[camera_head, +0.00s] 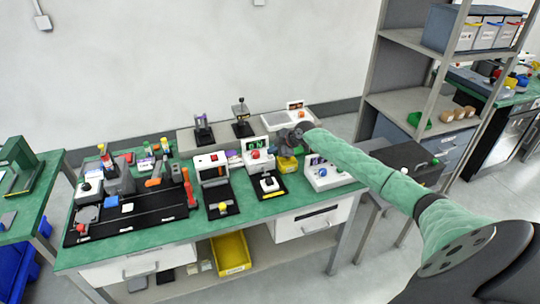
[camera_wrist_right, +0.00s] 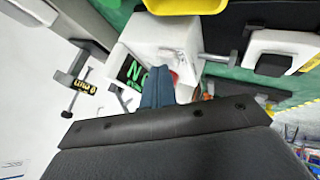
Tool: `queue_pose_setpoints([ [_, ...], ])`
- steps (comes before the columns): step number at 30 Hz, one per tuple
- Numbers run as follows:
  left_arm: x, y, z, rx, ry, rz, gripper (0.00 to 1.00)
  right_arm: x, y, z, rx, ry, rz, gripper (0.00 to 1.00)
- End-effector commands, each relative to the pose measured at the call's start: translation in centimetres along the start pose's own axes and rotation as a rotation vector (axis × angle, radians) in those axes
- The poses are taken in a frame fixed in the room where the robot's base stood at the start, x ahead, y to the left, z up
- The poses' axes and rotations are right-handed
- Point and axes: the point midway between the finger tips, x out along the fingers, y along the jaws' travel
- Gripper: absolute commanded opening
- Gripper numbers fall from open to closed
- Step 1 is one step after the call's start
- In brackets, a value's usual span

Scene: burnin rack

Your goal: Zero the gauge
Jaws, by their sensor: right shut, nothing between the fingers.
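A small white box with a dark display and green characters, likely the gauge (camera_head: 251,142), stands on the green bench beside a red knob. Its display also shows in the right wrist view (camera_wrist_right: 131,72), turned on its side. My right gripper (camera_head: 280,139) is just right of that box in the head view. In the right wrist view its blue-grey fingers (camera_wrist_right: 157,88) are together and empty, in front of the white box; I cannot tell whether they touch it. The arm and gripper hide part of the bench behind. My left gripper is not in view.
A white box with a blue knob (camera_head: 325,180) stands right of the gripper. A yellow tray (camera_head: 288,164) lies below it. A device with a red switch (camera_head: 209,160) is left of the gauge. Black stands are behind. A black mat (camera_head: 140,213) with several parts fills the left.

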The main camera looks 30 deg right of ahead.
Motion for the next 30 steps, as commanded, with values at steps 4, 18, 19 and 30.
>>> queue_pose_setpoints([
  [4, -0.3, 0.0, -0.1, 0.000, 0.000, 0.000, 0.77, -0.6, 0.4, -0.4, 0.000, 0.000, 0.000, 0.00],
  [18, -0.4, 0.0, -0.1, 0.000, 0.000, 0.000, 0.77, -1.0, 0.8, -0.7, 0.000, 0.000, 0.000, 0.00],
  [19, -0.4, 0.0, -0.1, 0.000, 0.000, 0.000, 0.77, -1.1, 0.8, -0.8, 0.000, 0.000, 0.000, 0.00],
  [30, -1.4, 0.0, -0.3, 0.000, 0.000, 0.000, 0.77, -2.8, 2.0, -2.0, -0.001, 0.000, 0.000, 0.00],
])
